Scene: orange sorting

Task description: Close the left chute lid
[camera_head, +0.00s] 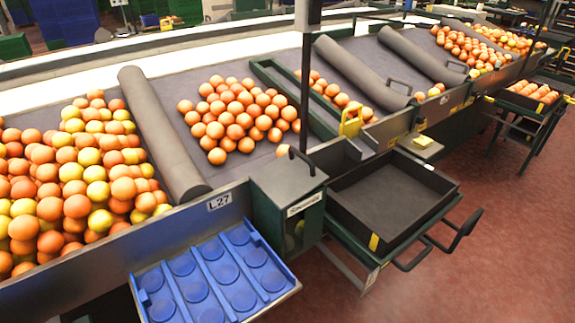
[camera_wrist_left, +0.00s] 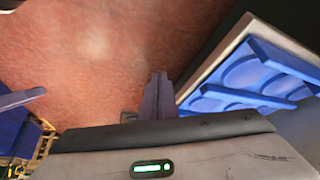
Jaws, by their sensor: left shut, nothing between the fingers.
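In the head view a dark green box-like chute housing (camera_head: 288,190) stands at the conveyor's front edge, right of the "L27" label. A black handle (camera_head: 302,158) stands up from its top. I cannot tell for sure which part is the left chute lid or whether it is open. My right gripper is in neither view.
The blue cupped tray (camera_head: 206,262) is left of the housing, and a black empty tray (camera_head: 388,193) on a green frame is right of it. Several oranges lie on the grey conveyor (camera_head: 250,166) behind. Red floor (camera_head: 500,240) is free at the right.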

